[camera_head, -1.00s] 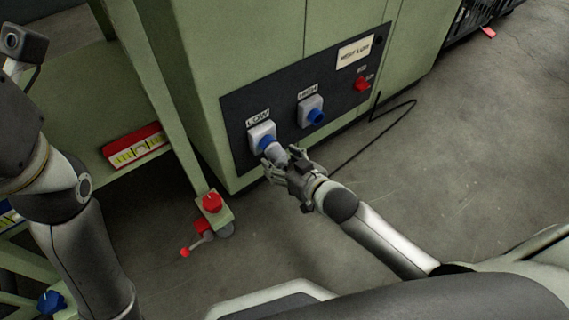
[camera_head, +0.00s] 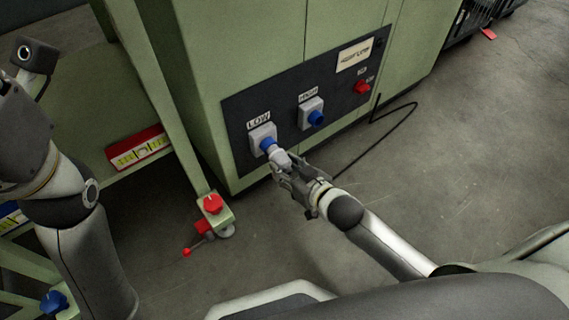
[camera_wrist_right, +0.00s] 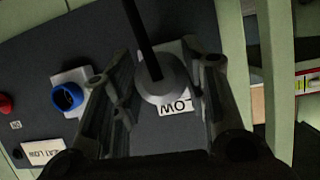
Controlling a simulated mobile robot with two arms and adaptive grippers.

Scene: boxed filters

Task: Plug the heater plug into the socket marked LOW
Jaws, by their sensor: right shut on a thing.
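The LOW socket (camera_head: 261,135) is a grey box with a blue collar, under a LOW label on the dark panel. The pale grey heater plug (camera_head: 279,157) is in line with the blue collar, its front end at or in it; I cannot tell how deep. In the right wrist view, the plug (camera_wrist_right: 160,88) hides the collar, and its black cable runs up from its back. My right gripper (camera_head: 283,171) is shut on the plug, its fingers (camera_wrist_right: 166,82) on either side. My left gripper is out of view; only the left arm shows.
The HIGH socket (camera_head: 312,114), with an empty blue opening, sits right of LOW. A red switch (camera_head: 361,87) is farther right on the panel. The black cable (camera_head: 372,146) loops over the floor. A green frame with a red knob (camera_head: 212,204) stands left of the gripper.

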